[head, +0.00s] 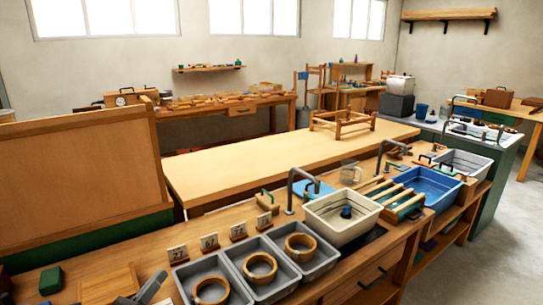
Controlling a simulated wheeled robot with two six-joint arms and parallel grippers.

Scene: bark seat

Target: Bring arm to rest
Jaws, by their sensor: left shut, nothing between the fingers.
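My left gripper (150,287) shows only in part at the bottom edge of the head view, left of the grey bins. It looks dark grey, shut and empty, above the front bench (225,215). It is apart from the wooden rings in the bins. The rest of my left arm is cut off by the frame. My right gripper is not in view.
Grey bins (200,263) with wooden rings stand right of my left gripper. A cream basin (372,210) and a blue basin (432,182) follow along the bench. A green block (50,280) lies at left. The long table (270,160) behind is mostly clear.

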